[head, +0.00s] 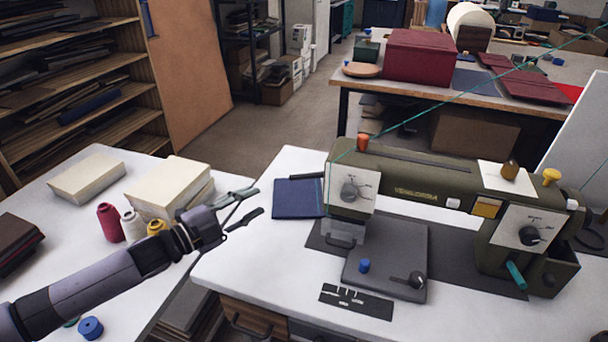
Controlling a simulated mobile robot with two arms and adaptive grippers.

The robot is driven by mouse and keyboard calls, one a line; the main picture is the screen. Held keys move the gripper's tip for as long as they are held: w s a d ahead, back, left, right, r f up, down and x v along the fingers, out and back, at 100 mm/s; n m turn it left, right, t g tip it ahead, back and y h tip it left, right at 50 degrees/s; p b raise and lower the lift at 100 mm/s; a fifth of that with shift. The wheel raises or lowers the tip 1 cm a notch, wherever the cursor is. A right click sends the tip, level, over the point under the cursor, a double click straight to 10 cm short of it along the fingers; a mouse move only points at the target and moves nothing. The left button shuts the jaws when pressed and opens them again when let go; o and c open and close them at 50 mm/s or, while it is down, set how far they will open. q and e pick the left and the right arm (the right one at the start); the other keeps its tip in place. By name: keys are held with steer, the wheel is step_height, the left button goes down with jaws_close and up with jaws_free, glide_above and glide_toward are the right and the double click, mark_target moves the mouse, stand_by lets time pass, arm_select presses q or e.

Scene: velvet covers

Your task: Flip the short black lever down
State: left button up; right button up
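An olive-green sewing machine (420,175) stands on the white table. A short black lever (308,175) sticks out roughly level from the left side of its head. Another small black lever or knob (416,280) sits on the grey bed plate (385,245); I cannot tell for certain which of them the task means. My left gripper (257,201) is open and empty, its fingers pointing right. It is left of the machine head, apart from the lever. My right gripper is out of view.
A dark blue book (297,198) lies left of the machine. A blue knob (364,265) stands on the bed plate. Thread cones (110,222) and cream blocks (168,187) are on the left table. A teal thread runs above the machine.

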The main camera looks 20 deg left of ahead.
mark_target(300, 178)
arm_select(q)
steer(key=p+x, duration=0.1)
steer(key=x, duration=1.3)
steer(key=shift+w+d+p, duration=0.1)
steer(key=shift+w+p, duration=0.15)
steer(key=shift+p, duration=0.15)
steer(key=shift+w+d, duration=0.35)
steer(key=shift+w, duration=0.15)
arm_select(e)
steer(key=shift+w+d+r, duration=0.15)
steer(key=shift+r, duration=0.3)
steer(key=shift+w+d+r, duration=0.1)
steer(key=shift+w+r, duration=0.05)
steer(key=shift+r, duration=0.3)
arm_select(q)
steer(key=shift+c, duration=0.3)
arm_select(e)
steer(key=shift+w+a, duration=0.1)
arm_select(q)
steer(key=c, duration=0.4)
jaws_close()
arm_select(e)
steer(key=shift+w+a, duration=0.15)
